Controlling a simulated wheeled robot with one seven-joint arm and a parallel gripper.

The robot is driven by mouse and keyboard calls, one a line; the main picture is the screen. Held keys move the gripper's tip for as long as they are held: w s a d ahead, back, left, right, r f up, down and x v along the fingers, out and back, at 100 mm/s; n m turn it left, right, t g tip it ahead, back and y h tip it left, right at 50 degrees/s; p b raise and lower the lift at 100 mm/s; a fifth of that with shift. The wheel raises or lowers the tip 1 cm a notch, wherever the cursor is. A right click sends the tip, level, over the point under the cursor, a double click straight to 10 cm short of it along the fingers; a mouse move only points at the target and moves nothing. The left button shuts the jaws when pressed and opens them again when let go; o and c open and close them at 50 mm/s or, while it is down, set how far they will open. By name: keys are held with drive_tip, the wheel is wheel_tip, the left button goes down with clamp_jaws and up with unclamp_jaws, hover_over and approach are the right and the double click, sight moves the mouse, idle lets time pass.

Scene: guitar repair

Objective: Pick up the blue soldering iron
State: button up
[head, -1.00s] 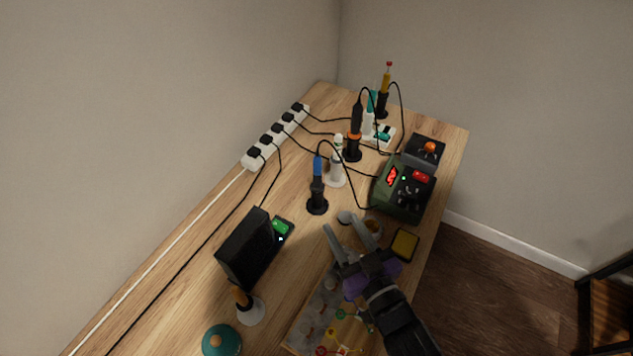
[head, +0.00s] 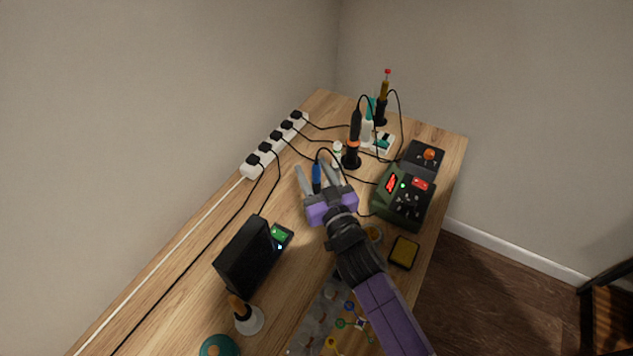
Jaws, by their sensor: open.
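The blue soldering iron (head: 316,172) stands upright, with its blue upper part showing between the fingers of my gripper (head: 314,170) in the head view. Its black holder is hidden behind my gripper's purple body. My gripper is open, one pale finger to the left of the iron and one to the right. I cannot tell whether either finger touches it.
A black iron with an orange ring (head: 352,146) stands just behind to the right. A green soldering station (head: 402,200) is close on the right. A black box (head: 243,258) stands at front left. A white power strip (head: 275,146) lies along the wall, with cables across the table.

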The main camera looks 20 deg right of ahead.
drive_tip(key=shift+w, duration=0.6)
clamp_jaws()
wheel_tip(320, 180, up, 20)
drive_tip(key=p, duration=0.7)
idle(0.4)
